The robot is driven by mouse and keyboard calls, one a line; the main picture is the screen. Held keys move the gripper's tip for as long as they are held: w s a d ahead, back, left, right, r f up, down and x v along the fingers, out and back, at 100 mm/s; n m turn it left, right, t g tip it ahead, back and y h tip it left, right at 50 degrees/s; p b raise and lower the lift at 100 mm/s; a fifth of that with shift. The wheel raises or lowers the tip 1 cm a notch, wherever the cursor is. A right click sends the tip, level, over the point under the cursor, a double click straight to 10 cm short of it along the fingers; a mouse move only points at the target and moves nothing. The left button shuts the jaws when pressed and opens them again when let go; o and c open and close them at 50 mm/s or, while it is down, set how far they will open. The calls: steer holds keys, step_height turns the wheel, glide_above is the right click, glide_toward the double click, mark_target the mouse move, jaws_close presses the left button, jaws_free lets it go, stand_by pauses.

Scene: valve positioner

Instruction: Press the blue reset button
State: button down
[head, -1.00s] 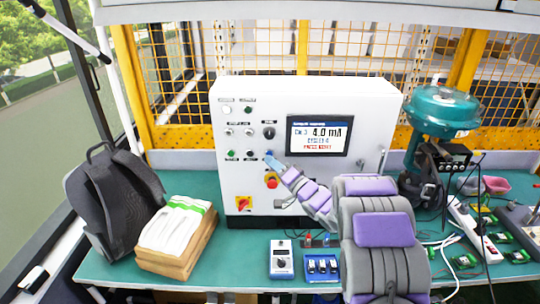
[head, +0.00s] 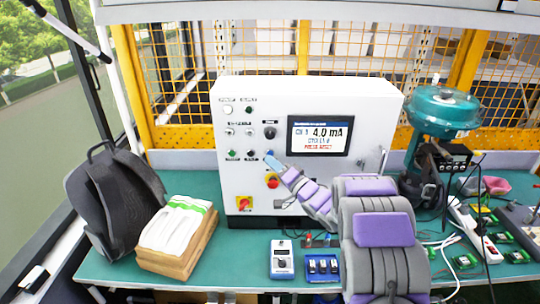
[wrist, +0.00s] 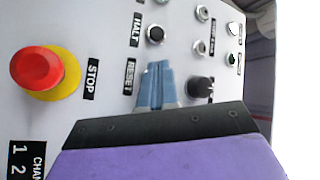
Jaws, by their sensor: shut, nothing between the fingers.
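The white control box (head: 225,178) stands on the green bench. My gripper (head: 271,161) is shut and empty, its blue-grey fingertips at the box's front, just above the red stop knob. In the wrist view the shut fingers (wrist: 157,84) point at the panel right beside the RESET label (wrist: 130,76). The blue reset button cannot be told apart from the fingers and appears hidden behind them. Whether the tips touch it I cannot tell. The box's screen (head: 318,136) is lit and reads 4.0 mA, with a red line of text below.
The red stop knob (wrist: 36,69) on its yellow ring is close to the fingers. A black HALT button (wrist: 155,34) and a black selector knob (wrist: 201,88) are also near.

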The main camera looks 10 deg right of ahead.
steer(key=shift+w+d+r+p, duration=0.1)
steer(key=shift+w+d+p, duration=0.1)
steer(key=shift+w+p, duration=0.85)
stand_by(0.9)
steer(key=shift+s+p, duration=0.35)
steer(key=shift+s, duration=0.1)
steer(key=shift+s+a, duration=0.2)
steer(key=shift+s, duration=0.45)
steer(key=s, duration=0.2)
steer(key=s+a+p, duration=0.1)
steer(key=s, duration=0.2)
stand_by(0.6)
